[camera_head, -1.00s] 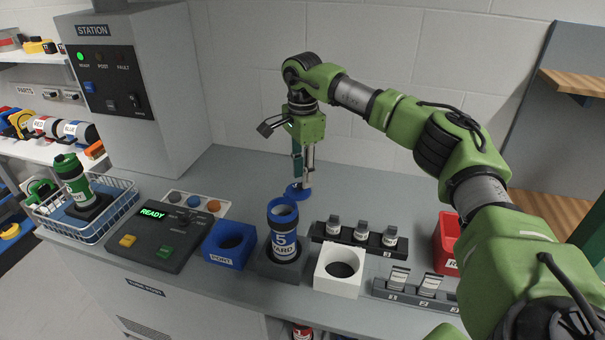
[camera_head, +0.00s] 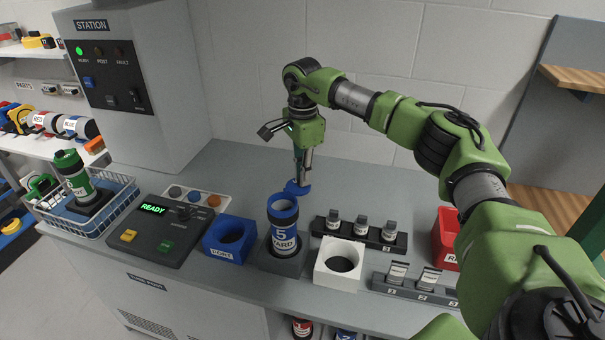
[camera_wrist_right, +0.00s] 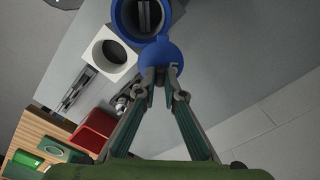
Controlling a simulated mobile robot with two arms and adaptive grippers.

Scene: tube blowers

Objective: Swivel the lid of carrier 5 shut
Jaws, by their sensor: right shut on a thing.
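Carrier 5 (camera_head: 285,238) is a blue tube with a white "5" label, upright in a dark grey holder (camera_head: 281,262). Its mouth is open; in the wrist view I look into its blue rim (camera_wrist_right: 118,18), with something grey inside. Its round blue lid (camera_head: 292,189) is swung out to the side, behind the tube in the head view. In the wrist view the lid (camera_wrist_right: 160,52) adjoins the rim. My right gripper (camera_head: 301,181) points down and is shut on the lid's outer edge; its fingertips (camera_wrist_right: 159,76) show there in the wrist view. My left gripper is not in view.
A blue "PORT" block (camera_head: 218,249) stands left of the carrier. A white block with a round hole (camera_head: 327,272) stands right. A dark rack of small vials (camera_head: 345,236) and a red bin (camera_head: 441,245) lie further right. The counter behind the lid is clear.

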